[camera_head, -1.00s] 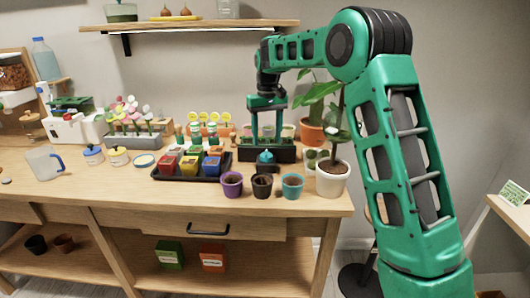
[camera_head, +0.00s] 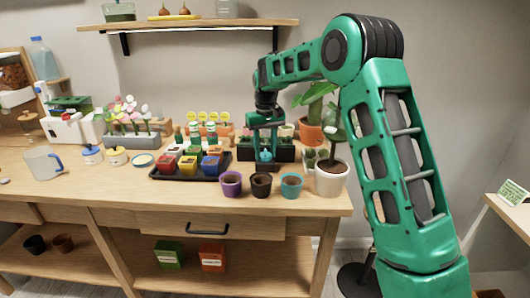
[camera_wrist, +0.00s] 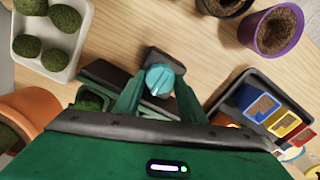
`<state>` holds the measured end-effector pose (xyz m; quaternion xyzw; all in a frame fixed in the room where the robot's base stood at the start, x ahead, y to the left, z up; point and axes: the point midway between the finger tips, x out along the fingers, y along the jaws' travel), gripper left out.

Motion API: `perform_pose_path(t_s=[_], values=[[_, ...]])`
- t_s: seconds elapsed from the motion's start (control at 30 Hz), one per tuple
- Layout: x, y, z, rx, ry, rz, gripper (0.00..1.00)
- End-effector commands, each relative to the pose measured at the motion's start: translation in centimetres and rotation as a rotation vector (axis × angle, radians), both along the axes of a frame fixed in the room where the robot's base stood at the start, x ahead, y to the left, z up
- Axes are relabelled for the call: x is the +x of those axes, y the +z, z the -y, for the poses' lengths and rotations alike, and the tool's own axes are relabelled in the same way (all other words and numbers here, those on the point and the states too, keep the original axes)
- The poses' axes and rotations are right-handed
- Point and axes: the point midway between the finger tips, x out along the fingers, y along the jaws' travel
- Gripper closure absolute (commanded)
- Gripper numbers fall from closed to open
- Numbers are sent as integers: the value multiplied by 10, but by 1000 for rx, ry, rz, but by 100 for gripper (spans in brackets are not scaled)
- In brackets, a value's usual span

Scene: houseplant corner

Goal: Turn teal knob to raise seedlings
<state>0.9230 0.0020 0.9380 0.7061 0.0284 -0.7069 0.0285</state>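The teal knob (camera_head: 265,156) sits at the front of a dark planter box (camera_head: 285,154) at the back right of the bench. In the wrist view the knob (camera_wrist: 159,80) shows as a ridged round cap on a dark block. My gripper (camera_head: 265,151) points down over it. Its two fingers stand one on each side of the knob, and the wrist view shows the gripper (camera_wrist: 160,88) the same way. The fingers look open, with the tips very close to the knob. The seedlings are largely hidden behind my gripper.
Purple (camera_head: 231,183), black (camera_head: 261,184) and teal (camera_head: 291,184) pots stand in front. A white pot (camera_head: 332,179) with a plant is at the right. A black tray (camera_head: 190,174) of coloured boxes lies left.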

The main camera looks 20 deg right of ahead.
Motion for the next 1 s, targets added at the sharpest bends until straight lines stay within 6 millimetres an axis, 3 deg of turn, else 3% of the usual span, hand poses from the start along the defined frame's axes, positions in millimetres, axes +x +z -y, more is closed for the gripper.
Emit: perform_pose_path(t_s=[0.47, 1.0], values=[[0, 0, 1, 0, -114, 0, 85], [0, 1, 0, 0, -593, 1, 85]])
